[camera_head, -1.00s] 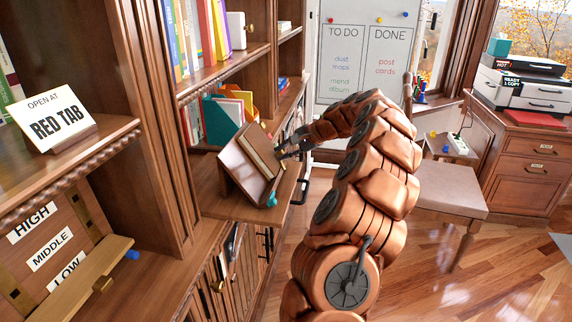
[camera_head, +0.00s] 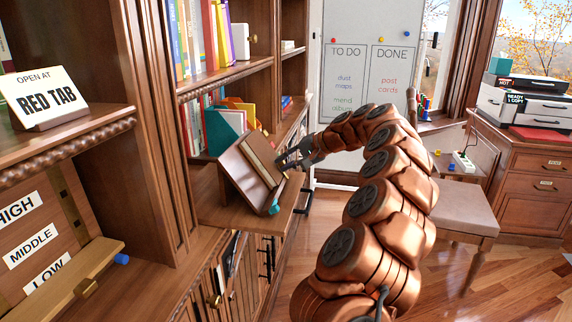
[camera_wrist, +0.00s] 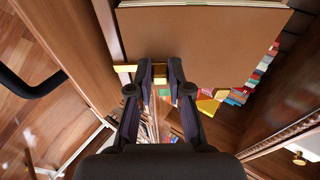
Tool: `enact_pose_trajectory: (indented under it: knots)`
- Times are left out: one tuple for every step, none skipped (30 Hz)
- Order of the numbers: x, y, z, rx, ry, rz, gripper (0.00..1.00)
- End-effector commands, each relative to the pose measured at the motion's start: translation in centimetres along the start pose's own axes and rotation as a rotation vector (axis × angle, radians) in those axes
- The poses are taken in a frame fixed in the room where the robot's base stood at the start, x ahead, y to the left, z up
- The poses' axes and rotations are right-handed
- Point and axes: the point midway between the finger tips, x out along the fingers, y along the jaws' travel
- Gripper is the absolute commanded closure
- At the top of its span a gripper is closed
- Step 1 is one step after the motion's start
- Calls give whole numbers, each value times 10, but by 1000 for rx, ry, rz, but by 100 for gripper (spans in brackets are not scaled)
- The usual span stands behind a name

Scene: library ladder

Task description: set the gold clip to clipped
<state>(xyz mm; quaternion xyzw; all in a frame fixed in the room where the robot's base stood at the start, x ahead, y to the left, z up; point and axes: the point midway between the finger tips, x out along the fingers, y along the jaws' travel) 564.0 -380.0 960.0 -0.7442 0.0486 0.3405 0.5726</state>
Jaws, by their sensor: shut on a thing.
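The gold clip (camera_wrist: 159,72) shows in the wrist view between my fingertips, at the lower edge of a brown book or board (camera_wrist: 200,40). My gripper (camera_wrist: 160,82) is shut on the clip; the fingers hide part of it. In the head view, my gripper (camera_head: 283,160) reaches the right edge of the tilted brown book (camera_head: 262,158) on its wooden stand (camera_head: 240,178). The clip is too small there to tell its position. I cannot tell whether it is clipped.
The stand rests on a wooden shelf ledge (camera_head: 222,212) with a teal knob (camera_head: 274,209) at its front. Books (camera_head: 222,128) stand behind it. A chair (camera_head: 465,210) and drawer cabinet (camera_head: 530,185) are at right. Open floor lies between.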

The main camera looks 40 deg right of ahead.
Motion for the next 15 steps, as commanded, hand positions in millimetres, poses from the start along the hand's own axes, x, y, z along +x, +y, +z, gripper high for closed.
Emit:
enact_pose_trajectory:
  knots:
    - [1,0,1,-1,-3,1,100]
    - [1,0,1,-1,-3,1,100]
    - [1,0,1,-1,-3,1,100]
    - [1,0,1,-1,-4,1,100]
    - [1,0,1,-1,-4,1,100]
    - [1,0,1,0,-4,1,100]
    - [1,0,1,0,-4,1,100]
    - [1,0,1,0,-4,1,79]
    - [1,0,1,0,-3,1,74]
    - [1,0,1,0,-3,1,71]
    - [1,0,1,0,-3,0,68]
    - [0,0,1,0,-3,0,64]
    - [0,0,1,0,-2,0,61]
    - [0,0,0,0,-2,0,58]
    - [0,0,0,1,-2,0,56]
